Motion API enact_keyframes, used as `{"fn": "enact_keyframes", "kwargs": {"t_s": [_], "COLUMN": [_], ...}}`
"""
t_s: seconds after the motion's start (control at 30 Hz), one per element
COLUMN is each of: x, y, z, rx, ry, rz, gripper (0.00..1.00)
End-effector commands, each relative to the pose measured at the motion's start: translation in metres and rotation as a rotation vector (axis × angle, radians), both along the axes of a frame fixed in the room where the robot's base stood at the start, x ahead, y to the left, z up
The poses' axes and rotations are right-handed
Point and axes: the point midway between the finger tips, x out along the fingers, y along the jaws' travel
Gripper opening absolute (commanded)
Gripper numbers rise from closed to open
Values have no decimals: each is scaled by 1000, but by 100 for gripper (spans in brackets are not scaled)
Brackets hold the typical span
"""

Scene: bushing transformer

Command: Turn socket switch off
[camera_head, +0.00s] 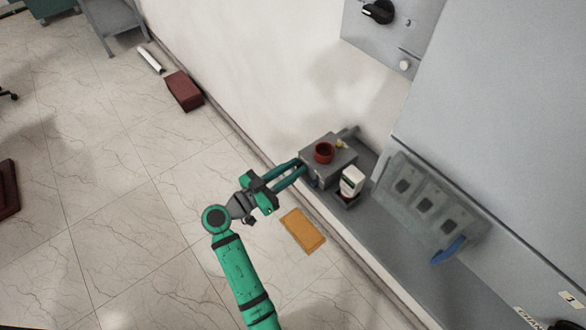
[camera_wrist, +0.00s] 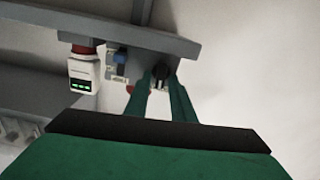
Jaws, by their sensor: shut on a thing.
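A small grey box (camera_head: 316,168) on the wall-side ledge carries a red round part (camera_head: 324,153) on top. In the wrist view a black knob (camera_wrist: 160,72) sits on the grey box's face, and it seems to be the socket switch. My gripper (camera_head: 303,170) reaches the near face of this box. In the wrist view the two green fingers of my gripper (camera_wrist: 160,82) stand on either side of the knob and are closed on it. The knob's exact turn angle is too small to tell, and it is hidden by my gripper in the head view.
A white device (camera_head: 352,181), with a green display in the wrist view (camera_wrist: 83,75), stands beside the box. A blue part (camera_wrist: 120,56) is left of the knob. A grey panel (camera_head: 432,200) lies right. An orange slab (camera_head: 302,231) and dark red box (camera_head: 184,91) lie on the floor.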

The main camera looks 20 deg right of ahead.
Motion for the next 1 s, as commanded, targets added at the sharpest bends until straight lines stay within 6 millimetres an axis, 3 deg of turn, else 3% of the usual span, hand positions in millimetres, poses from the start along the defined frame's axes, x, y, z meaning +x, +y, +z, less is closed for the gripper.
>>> {"fn": "enact_keyframes", "kwargs": {"t_s": [1.0], "x": [8], "y": [5], "z": [-6], "rx": [-313], "ry": [863], "rz": [3], "gripper": [0]}}
